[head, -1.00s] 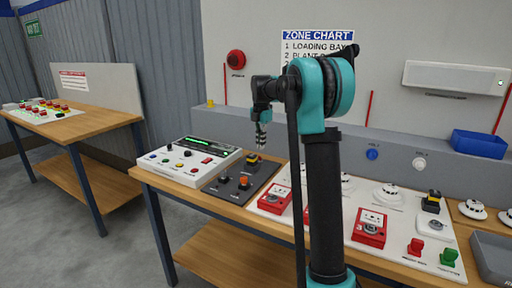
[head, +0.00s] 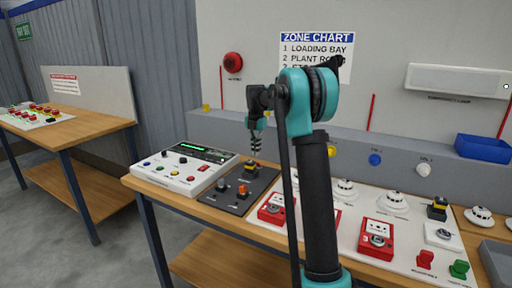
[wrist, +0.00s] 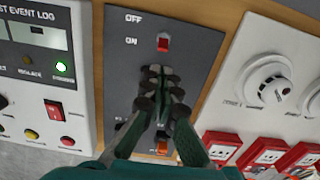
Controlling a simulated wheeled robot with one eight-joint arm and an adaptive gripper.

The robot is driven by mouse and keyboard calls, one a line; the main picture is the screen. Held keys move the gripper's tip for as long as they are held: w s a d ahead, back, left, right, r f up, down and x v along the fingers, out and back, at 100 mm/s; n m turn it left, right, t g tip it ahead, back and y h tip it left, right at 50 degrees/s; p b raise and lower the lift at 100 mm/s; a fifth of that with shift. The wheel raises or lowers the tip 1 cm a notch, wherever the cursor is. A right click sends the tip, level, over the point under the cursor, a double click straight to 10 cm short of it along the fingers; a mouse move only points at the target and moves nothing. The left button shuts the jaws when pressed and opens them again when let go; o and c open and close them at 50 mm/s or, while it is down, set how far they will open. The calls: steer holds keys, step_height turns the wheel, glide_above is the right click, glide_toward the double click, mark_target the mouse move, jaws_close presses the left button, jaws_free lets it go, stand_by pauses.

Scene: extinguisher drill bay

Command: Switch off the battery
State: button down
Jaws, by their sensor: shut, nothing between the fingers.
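A dark grey panel (head: 232,199) lies on the bench, and it fills the middle of the wrist view (wrist: 122,80). A small red switch (wrist: 163,42) stands on it, beside the printed words OFF and ON, with OFF further up the picture. No battery label is readable. My gripper (wrist: 162,78) is shut and empty. In the wrist view its fingertips appear just below the switch, with a gap in the picture. In the head view my gripper (head: 257,150) hangs over the panel's far end. An orange knob (wrist: 162,147) is partly hidden behind the fingers.
A white alarm panel (head: 178,176) with buttons and a green display stands left of the grey panel. A white board with red call points (head: 376,240) and detectors (head: 393,200) lies to the right. The wall (head: 215,122) rises behind the bench.

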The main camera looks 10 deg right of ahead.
mark_target(258, 165)
step_height(258, 165, down, 6)
steer(key=shift+r, duration=0.1)
steer(key=shift+w, duration=0.1)
stand_by(0.6)
